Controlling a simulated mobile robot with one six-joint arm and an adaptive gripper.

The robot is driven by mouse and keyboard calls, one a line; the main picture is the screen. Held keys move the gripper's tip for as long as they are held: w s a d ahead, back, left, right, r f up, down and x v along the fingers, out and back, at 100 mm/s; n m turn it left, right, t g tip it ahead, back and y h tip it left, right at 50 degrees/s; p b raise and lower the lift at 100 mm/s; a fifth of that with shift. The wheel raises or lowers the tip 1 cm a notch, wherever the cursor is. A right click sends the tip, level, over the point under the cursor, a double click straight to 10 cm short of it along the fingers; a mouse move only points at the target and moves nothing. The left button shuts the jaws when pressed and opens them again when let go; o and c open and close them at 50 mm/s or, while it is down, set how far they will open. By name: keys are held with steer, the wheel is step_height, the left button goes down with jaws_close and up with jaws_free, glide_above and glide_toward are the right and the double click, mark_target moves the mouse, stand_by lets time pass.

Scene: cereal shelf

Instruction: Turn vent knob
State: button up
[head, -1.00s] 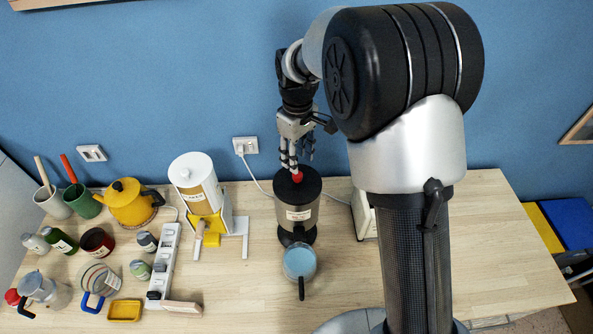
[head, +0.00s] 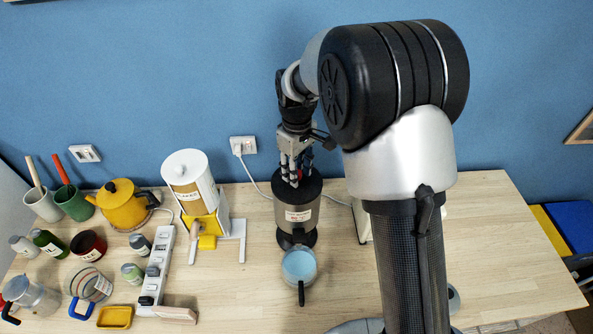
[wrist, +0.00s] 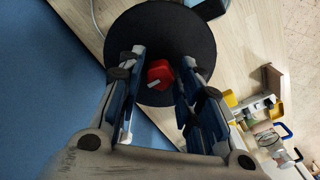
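In the head view the knob (head: 299,174) is partly hidden behind my fingers. My gripper (head: 295,180) points down at the lid from above. In the wrist view my gripper (wrist: 163,60) is open, with one finger on each side of the knob. Small gaps show between the knob and the fingers.
A jug of light blue liquid (head: 299,264) stands at the machine's front. A white-and-yellow dispenser (head: 190,180) and a power strip (head: 157,266) are to the left. A white object, partly hidden by my arm, is close on the right. The blue wall is behind.

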steer(key=c, duration=0.6)
steer(key=shift+o, duration=0.2)
steer(key=shift+n, duration=1.8)
steer(key=n, duration=0.3)
steer(key=shift+n, duration=1.9)
